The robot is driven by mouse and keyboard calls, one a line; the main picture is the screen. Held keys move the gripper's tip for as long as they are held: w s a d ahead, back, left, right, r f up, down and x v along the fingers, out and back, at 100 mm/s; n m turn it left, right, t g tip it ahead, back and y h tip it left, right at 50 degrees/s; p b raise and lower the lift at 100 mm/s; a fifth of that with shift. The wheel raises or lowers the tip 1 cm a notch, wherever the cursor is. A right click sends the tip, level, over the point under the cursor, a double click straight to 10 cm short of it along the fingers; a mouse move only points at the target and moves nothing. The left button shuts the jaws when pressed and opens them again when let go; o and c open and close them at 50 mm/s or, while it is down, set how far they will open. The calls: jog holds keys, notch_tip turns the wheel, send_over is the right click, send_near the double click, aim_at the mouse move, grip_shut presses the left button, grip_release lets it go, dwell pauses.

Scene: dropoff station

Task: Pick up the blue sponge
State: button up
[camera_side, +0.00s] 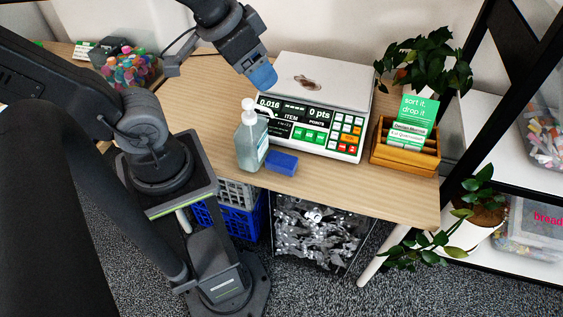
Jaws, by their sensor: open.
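The blue sponge (281,162) is a small dark blue block. It lies flat on the wooden table (208,105) near its front edge, just right of the clear pump bottle (251,142) and in front of the scale (312,120). My gripper (263,80) hangs above the table at the upper middle, over the scale's left side, pointing down. Its tip shows a lighter blue part. It is open, and I see no object held in it. It is well above and behind the sponge, apart from it.
The pump bottle stands close against the sponge's left side. A wooden card holder (405,155) with green cards stands right of the scale. A potted plant (427,62) is behind it. A bin of colourful items (130,68) sits back left. Bare tabletop lies right of the sponge.

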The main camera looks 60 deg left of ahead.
jog(key=shift+o, duration=1)
jog(key=n+g+y, duration=0.3)
jog(key=n+g, duration=0.6)
jog(key=n, duration=1.7)
send_over(282, 158)
jog(key=w+d, duration=0.3)
jog(key=d, duration=0.1)
notch_tip(282, 158, down, 23)
jog(key=x, duration=0.8)
jog(key=shift+w+a, duration=0.1)
jog(key=shift+a, duration=0.25)
jog(key=shift+w+x, duration=0.1)
jog(key=shift+x, duration=1.2)
jog(key=shift+w+x, duration=0.15)
jog(key=shift+x, duration=1.1)
jog(key=shift+f, duration=0.1)
jog(key=shift+c, duration=0.4)
